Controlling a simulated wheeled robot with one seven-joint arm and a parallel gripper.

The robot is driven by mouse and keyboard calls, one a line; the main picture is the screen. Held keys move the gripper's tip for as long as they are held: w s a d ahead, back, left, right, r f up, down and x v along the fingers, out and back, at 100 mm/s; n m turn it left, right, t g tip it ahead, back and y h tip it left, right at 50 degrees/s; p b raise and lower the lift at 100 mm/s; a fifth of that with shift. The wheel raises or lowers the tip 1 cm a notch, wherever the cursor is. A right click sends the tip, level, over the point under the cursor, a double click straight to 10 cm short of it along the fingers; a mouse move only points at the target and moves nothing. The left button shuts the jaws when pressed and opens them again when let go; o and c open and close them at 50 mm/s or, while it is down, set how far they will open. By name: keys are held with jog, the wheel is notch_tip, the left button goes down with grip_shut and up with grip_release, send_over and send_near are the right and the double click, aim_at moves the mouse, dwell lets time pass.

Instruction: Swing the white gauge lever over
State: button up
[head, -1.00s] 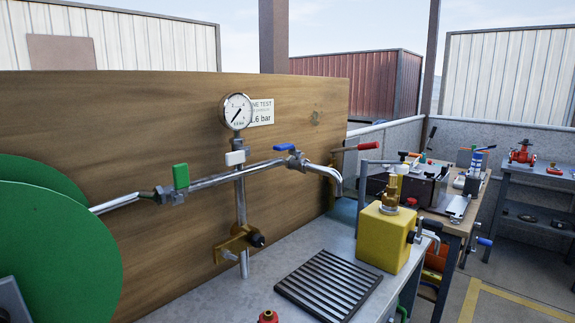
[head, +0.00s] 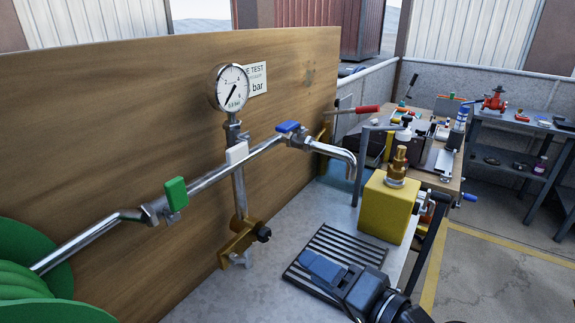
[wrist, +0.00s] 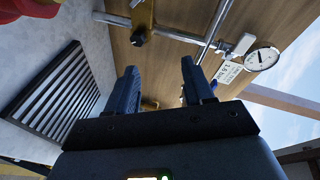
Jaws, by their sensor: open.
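The white gauge lever (head: 237,152) sits on the upright pipe just below the round pressure gauge (head: 231,88). In the wrist view the white lever (wrist: 243,44) shows at the upper right, beside the gauge (wrist: 262,59). My gripper (head: 312,262) is low at the front, over the black drain grate, to the right of the lever and below it. In the wrist view my gripper (wrist: 162,68) has its two blue fingers apart with nothing between them. It is well clear of the lever.
A green lever (head: 175,194) and a blue lever (head: 288,127) sit on the same sloping pipe. A spout, a yellow block (head: 388,207) with a brass fitting, and the slotted grate (head: 340,246) lie to the right. A wooden board (head: 120,120) stands behind; a green reel is at left.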

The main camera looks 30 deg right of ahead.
aim_at(240, 154)
jog(key=w+r+m+y+p, duration=0.1)
jog(key=w+r+y, duration=0.1)
jog(key=w+r, duration=0.4)
jog(key=w+r+m+y+p, duration=0.1)
jog(key=w+r+y+p, duration=0.15)
jog(key=r, duration=0.65)
jog(key=shift+t, duration=0.4)
jog(key=shift+b+x, duration=0.35)
jog(key=shift+x, duration=4.3)
jog(key=shift+c, duration=0.5)
jog(key=c, duration=0.7)
